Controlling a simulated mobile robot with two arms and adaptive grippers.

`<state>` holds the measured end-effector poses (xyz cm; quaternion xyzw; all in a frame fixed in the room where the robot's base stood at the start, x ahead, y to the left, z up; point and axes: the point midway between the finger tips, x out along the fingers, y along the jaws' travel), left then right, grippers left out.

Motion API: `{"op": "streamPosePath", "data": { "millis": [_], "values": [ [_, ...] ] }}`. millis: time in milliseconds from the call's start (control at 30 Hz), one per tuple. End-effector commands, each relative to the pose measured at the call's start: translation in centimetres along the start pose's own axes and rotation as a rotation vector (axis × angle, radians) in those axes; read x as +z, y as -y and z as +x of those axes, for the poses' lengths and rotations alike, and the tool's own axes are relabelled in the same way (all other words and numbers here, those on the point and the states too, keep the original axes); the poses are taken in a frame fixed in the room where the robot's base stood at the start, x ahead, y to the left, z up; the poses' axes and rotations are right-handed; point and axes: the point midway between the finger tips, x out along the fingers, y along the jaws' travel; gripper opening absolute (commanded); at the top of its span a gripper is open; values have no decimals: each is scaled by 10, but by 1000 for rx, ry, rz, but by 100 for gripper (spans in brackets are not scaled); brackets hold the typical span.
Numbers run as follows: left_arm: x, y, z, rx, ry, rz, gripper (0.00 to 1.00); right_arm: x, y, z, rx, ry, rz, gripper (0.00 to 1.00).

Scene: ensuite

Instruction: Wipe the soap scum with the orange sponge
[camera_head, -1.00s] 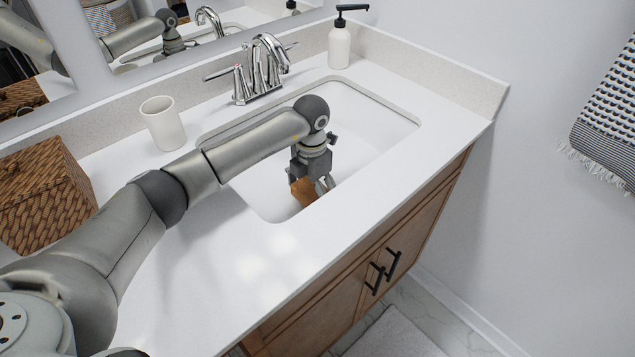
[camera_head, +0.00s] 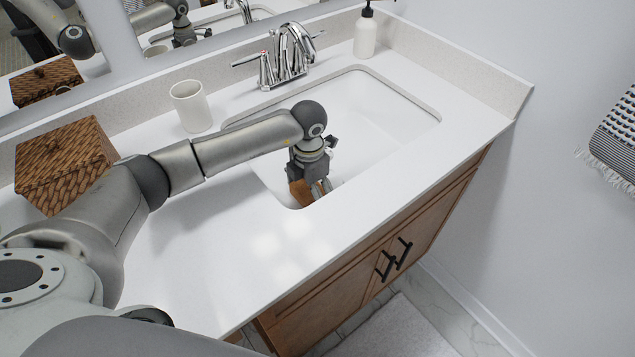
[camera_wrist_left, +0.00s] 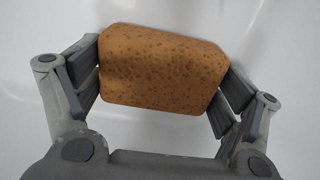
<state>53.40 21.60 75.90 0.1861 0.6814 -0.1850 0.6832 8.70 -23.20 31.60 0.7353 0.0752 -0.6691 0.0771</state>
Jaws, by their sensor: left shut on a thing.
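The orange sponge (camera_wrist_left: 160,68) is held between the two fingers of my left gripper (camera_wrist_left: 162,75), which is shut on it. In the head view the left gripper (camera_head: 312,183) points down into the white sink basin (camera_head: 375,112), near its front left end. The sponge (camera_head: 300,192) shows there only partly, behind the fingers. Whether it touches the basin surface cannot be told. No soap scum can be made out on the white basin in either view. My right gripper is not in view.
A chrome faucet (camera_head: 287,58) stands behind the sink. A white cup (camera_head: 191,106) and a wicker box (camera_head: 64,163) stand on the counter (camera_head: 225,270) at the left. A soap dispenser (camera_head: 365,36) stands at the back. A striped towel (camera_head: 618,140) hangs at the right.

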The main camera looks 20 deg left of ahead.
Motion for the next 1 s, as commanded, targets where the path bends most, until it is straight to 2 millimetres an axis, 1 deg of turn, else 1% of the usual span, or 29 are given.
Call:
{"op": "streamPosePath", "data": {
  "millis": [33,267,633,867,1000],
  "values": [
    [-7,0,1,0,-8,0,70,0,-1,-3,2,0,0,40],
    [-14,0,3,-1,-10,1,70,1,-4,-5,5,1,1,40],
    [-45,0,1,-1,-13,0,70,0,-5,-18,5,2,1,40],
    [-49,0,2,-1,-10,0,70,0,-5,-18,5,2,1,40],
    [-48,-9,2,1,-9,-3,70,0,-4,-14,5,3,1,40]
  ]
}}
